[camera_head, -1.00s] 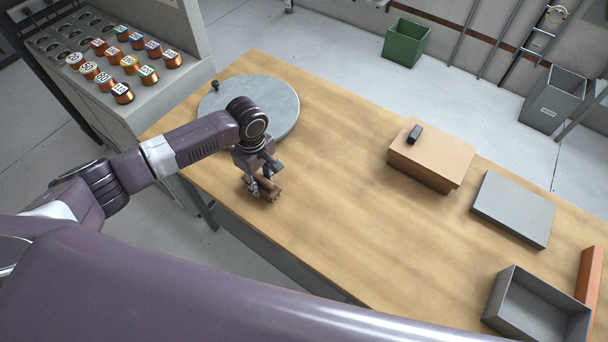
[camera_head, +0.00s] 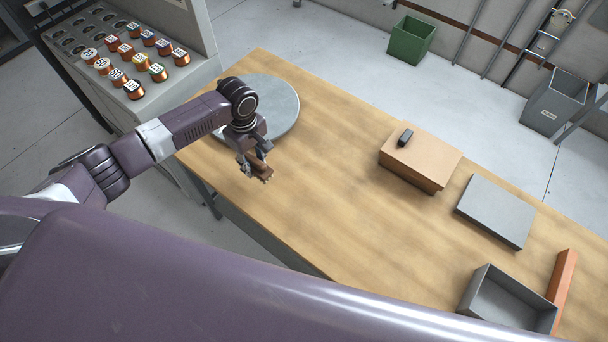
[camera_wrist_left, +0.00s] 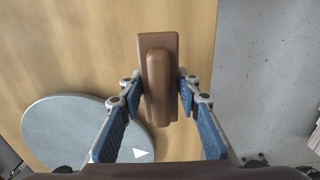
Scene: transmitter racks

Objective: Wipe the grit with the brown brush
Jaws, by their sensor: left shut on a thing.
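My left gripper (camera_head: 254,166) is shut on the brown brush (camera_head: 266,174), over the left part of the wooden table near its front edge. In the left wrist view the brush (camera_wrist_left: 158,75) is a brown block with a raised, rounded grip, held between the two blue-padded fingers (camera_wrist_left: 158,108). Its underside is hidden, and I cannot tell whether it touches the table. No grit can be made out on the table (camera_head: 330,190) in either view. My right gripper is not in view.
A round grey plate (camera_head: 284,112) lies just behind the gripper. To the right are a brown box (camera_head: 425,160) with a small black item, a flat grey slab (camera_head: 497,208), an open grey tray (camera_head: 515,305) and an orange bar (camera_head: 563,275). The table's middle is clear.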

